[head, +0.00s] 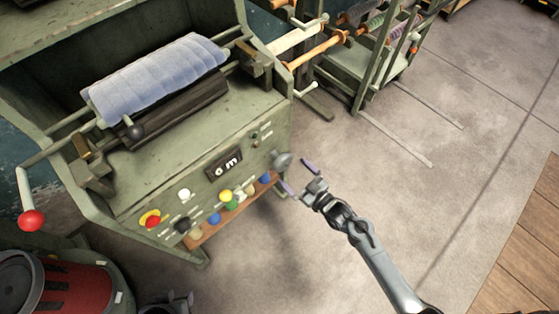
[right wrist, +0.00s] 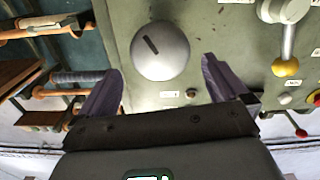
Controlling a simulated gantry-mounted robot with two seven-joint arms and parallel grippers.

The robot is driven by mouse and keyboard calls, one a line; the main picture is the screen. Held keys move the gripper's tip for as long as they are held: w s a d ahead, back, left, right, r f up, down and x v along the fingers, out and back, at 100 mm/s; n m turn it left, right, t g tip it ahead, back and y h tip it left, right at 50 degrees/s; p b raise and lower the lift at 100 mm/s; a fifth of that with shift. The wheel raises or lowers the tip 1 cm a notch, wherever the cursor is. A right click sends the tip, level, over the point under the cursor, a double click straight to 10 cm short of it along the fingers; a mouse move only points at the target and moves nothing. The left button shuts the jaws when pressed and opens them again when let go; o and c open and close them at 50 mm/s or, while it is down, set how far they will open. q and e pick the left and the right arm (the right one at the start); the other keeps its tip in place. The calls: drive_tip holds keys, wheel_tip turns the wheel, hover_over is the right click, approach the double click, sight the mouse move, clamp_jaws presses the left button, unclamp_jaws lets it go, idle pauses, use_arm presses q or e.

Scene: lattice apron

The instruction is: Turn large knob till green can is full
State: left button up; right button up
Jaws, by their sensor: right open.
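The large grey knob (head: 282,160) sits at the right end of the green machine's front panel. In the right wrist view the knob (right wrist: 160,50) is round, with a dark slanted slot mark. My right gripper (head: 298,177) is open, its purple fingers apart in front of the knob. In the right wrist view the knob shows between the fingertips (right wrist: 161,70); I cannot tell whether they touch it. A dark part at the bottom edge, likely my left gripper (head: 180,302), is cut off. I cannot make out a green can for certain.
The panel has a small display (head: 223,165), a red button (head: 153,221) and several coloured knobs. A blue-grey roll (head: 155,75) lies above. A red-and-black container (head: 68,288) stands at bottom left, and a rack (head: 360,70) behind. Floor at right is clear.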

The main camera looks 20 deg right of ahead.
sight(285, 165)
drive_tip(key=b+x, duration=0.2)
drive_tip(key=x, duration=0.4)
drive_tip(key=shift+w+a+f, duration=0.1)
drive_tip(key=shift+w, duration=0.2)
drive_tip(key=shift+b+x, duration=0.45)
drive_tip(key=shift+x, duration=0.4)
drive_tip(key=c, duration=0.8)
